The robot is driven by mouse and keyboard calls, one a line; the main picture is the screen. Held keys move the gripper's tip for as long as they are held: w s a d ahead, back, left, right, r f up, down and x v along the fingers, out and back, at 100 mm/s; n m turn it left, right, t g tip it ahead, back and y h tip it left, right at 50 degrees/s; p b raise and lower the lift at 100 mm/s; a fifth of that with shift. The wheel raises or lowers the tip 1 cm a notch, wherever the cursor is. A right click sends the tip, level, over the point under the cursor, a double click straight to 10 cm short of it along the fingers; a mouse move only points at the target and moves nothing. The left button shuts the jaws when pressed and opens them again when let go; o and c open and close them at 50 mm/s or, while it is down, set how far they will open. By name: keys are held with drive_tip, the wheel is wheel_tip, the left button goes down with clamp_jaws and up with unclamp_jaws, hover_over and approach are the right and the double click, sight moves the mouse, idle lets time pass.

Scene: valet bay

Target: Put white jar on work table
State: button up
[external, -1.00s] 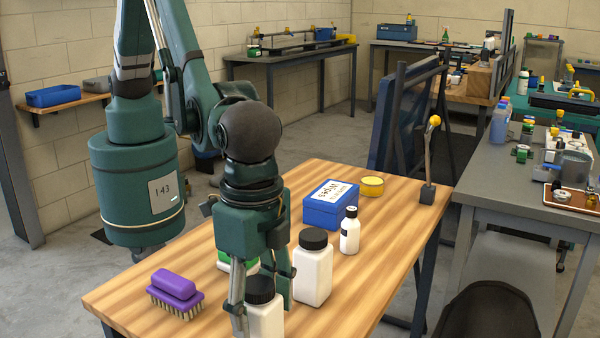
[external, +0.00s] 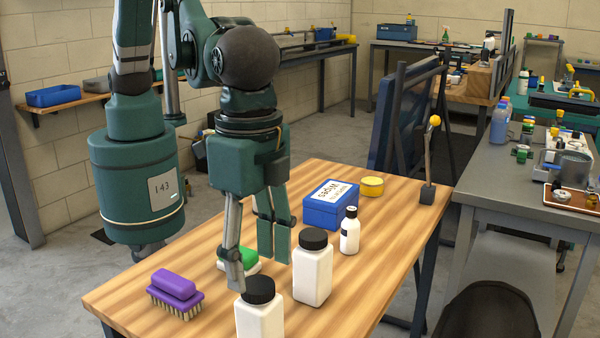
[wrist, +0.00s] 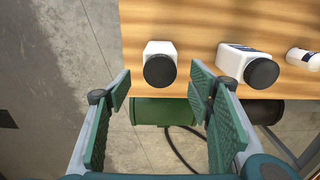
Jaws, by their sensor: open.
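A white jar with a black lid (external: 259,318) stands upright on the wooden table (external: 130,290), near its front edge. It also shows between and beyond my fingertips in the wrist view (wrist: 159,50). A second, similar white jar (external: 312,275) stands upright to its right and farther back, also seen in the wrist view (wrist: 230,58). Which of the two jars is the task's, and whether the wooden table is the work table, I cannot tell.
A purple brush (external: 175,290), a green-topped brush or block (external: 243,258), a small white bottle (external: 350,232), a blue box (external: 330,206) and a yellow tin (external: 372,186) share the tabletop. A grey bench (external: 490,185) with clutter stands at right. The table's right front is clear.

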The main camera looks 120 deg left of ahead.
drive_tip(key=shift+a+r, duration=0.1)
idle(0.4)
drive_tip(key=s+a+r+t, duration=0.2)
drive_tip(key=s+a+r, duration=0.5)
drive_tip(key=a+r, duration=0.35)
drive_tip(key=s+a+r+t, duration=0.1)
drive_tip(key=s+a+r, duration=0.5)
drive_tip(key=a+r, duration=0.5)
drive_tip(key=s+a+t, duration=0.2)
drive_tip(key=s+a, duration=0.6)
drive_tip(key=s, duration=0.3)
drive_tip(key=s+a+t, duration=0.2)
drive_tip(key=s+a, duration=0.6)
drive_tip(key=s, duration=0.3)
drive_tip(key=shift+a+f, duration=0.15)
drive_tip(key=shift+s, duration=0.1)
